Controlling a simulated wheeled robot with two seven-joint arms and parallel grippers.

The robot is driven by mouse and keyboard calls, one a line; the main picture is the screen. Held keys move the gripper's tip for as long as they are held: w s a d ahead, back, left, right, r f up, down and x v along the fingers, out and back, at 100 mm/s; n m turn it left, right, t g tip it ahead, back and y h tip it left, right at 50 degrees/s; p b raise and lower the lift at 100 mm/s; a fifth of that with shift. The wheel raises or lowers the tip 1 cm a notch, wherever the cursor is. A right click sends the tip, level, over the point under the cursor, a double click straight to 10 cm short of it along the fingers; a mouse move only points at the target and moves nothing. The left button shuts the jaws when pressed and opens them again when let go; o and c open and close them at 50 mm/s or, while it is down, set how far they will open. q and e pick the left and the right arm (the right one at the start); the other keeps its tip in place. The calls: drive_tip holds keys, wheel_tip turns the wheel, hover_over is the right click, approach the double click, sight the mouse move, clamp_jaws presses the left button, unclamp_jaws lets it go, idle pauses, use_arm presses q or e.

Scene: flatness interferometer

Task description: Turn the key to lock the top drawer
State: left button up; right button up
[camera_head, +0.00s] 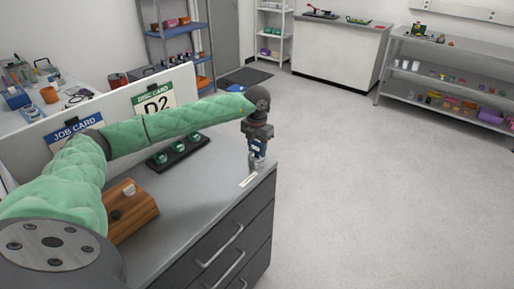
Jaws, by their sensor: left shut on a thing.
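My left gripper (257,158) points down at the far right corner of the grey bench top, beside a small white label (249,181). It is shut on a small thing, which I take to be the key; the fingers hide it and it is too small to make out. The top drawer (247,225) is in the dark front of the bench below, with a bar handle (222,245). It looks closed. I cannot tell how the key is turned. My right gripper is out of view.
On the grey bench top (198,195) stand a wooden box (130,208) and a black rack with several green-topped pieces (179,152). A panel behind bears a job card (75,128) and a disc card D2 (154,102). The floor (380,200) to the right is clear.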

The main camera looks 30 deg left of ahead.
use_arm(q)
drive_tip(key=shift+f, duration=0.35)
drive_tip(key=shift+b, duration=0.3)
drive_tip(key=shift+n, duration=1.8)
drive_tip(key=shift+n+b, duration=0.35)
drive_tip(key=shift+n, duration=1.35)
